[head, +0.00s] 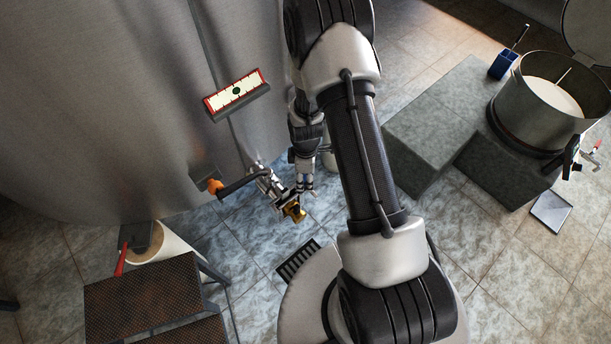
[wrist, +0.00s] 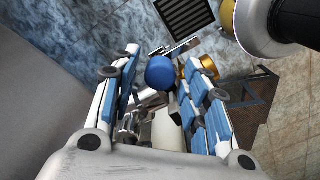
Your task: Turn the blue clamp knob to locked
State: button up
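The blue clamp knob (wrist: 160,72) shows in the wrist view as a rounded blue cap on metal fittings. My gripper (wrist: 161,65) is open, with one blue-and-white finger on each side of the knob and a visible gap on both sides. I cannot tell how far the fingertips are from the knob in depth. In the head view my gripper (head: 304,186) hangs beside the silver outlet fitting (head: 268,184) at the foot of the tank. I cannot make out the knob there. The knob's locked mark is not visible.
A brass-yellow fitting (head: 294,210) sits close below my gripper. A black lever (head: 240,184) with an orange part is left of it. The large steel tank (head: 120,90) fills the left. A floor drain grate (head: 298,260) and brown steps (head: 150,295) are nearby.

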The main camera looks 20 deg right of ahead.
jog(key=c, duration=0.9)
jog(key=shift+m, duration=0.4)
jog(key=m, duration=0.3)
jog(key=shift+m, duration=0.4)
jog(key=m, duration=0.4)
jog(key=shift+b, duration=0.3)
jog(key=m, duration=0.9)
jog(key=shift+m, duration=0.3)
